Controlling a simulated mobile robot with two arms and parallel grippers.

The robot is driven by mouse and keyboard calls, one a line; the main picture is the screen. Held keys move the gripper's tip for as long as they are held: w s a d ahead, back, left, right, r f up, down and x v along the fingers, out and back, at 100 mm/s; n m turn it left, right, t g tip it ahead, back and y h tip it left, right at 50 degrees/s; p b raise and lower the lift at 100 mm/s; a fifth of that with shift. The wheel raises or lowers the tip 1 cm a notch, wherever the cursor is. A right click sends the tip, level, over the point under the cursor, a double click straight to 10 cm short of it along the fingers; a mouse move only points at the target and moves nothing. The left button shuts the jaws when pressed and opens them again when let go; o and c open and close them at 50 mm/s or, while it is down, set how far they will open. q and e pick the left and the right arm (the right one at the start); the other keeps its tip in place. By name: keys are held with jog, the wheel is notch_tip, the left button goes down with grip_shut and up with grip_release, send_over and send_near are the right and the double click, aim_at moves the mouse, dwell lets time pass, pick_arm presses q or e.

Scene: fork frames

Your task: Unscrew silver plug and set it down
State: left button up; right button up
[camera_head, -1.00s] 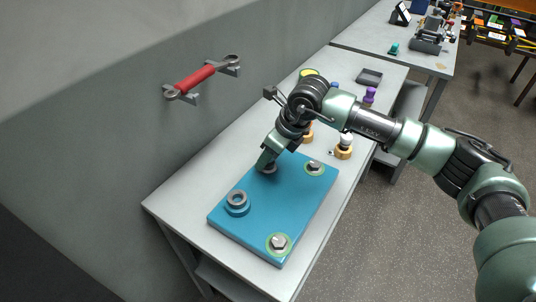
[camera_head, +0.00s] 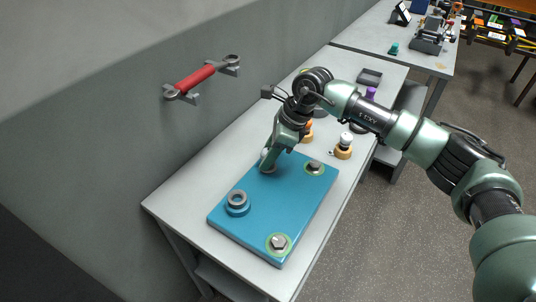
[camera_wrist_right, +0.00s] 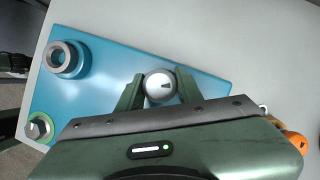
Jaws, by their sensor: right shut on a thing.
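The silver plug shows in the right wrist view (camera_wrist_right: 160,86) as a round, shiny head with a dark mark, at the far end of the blue plate. My right gripper (camera_wrist_right: 159,92) is shut on it, one finger on each side. In the head view, my right gripper (camera_head: 267,164) reaches down to the plug's spot on the blue plate (camera_head: 275,205), and its fingers hide most of the plug. I cannot tell whether the plug is seated or raised. My left gripper is not in view.
A blue collar with a grey ring (camera_head: 237,203) stands on the plate. A red-handled wrench (camera_head: 195,78) hangs on the wall. The table's left part is clear.

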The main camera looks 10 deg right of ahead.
jog(key=n+g, duration=0.1)
jog(key=n, duration=0.2)
jog(key=n+g, duration=0.1)
jog(key=n, duration=0.2)
jog(key=shift+g, duration=0.3)
jog(key=o, duration=0.8)
jog(key=shift+c, duration=0.2)
jog(key=m+t, duration=0.2)
jog(key=m, duration=0.3)
jog(key=m+t, duration=0.1)
jog(key=m, duration=0.2)
jog(key=m+t+h, duration=0.1)
jog(key=m, duration=0.2)
jog(key=shift+m+t, duration=0.3)
jog(key=shift+c, duration=0.4)
